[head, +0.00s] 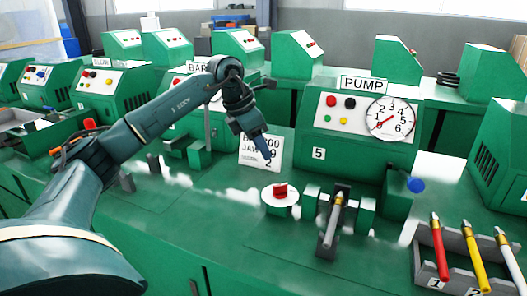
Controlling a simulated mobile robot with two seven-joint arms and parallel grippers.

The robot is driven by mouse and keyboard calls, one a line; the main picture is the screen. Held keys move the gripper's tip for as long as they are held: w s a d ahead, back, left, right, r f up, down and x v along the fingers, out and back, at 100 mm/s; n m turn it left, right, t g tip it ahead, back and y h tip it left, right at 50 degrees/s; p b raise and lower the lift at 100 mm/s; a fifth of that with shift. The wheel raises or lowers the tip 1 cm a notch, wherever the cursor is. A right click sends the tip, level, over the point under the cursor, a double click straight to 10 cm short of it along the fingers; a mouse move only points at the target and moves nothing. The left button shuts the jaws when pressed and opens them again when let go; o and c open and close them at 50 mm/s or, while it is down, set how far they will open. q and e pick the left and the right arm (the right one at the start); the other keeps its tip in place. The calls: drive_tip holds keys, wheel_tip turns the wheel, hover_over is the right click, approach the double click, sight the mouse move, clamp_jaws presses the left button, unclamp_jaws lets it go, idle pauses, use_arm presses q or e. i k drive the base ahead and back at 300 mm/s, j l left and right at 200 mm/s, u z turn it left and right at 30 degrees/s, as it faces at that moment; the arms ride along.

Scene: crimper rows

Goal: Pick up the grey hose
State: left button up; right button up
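The grey hose (509,262) lies tilted in a grey rack (424,262) at the bottom right. It is pale with a brass end and is the rightmost of three hoses; the picture edge cuts off its lower part. My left arm reaches in from the left. My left gripper (262,152) points down in front of a white sign above the bench, far to the left of the grey hose. Its fingers are too small and dark to tell whether they are open. My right gripper is out of view.
A red hose (438,252) and a yellow hose (475,257) lie left of the grey one. The pump machine (352,125) stands behind, with a brass-tipped piece (337,202) in the fixture before it. A white disc (270,196) with a red knob sits nearby.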

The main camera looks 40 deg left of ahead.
sight(339, 199)
drive_tip(key=k, duration=1)
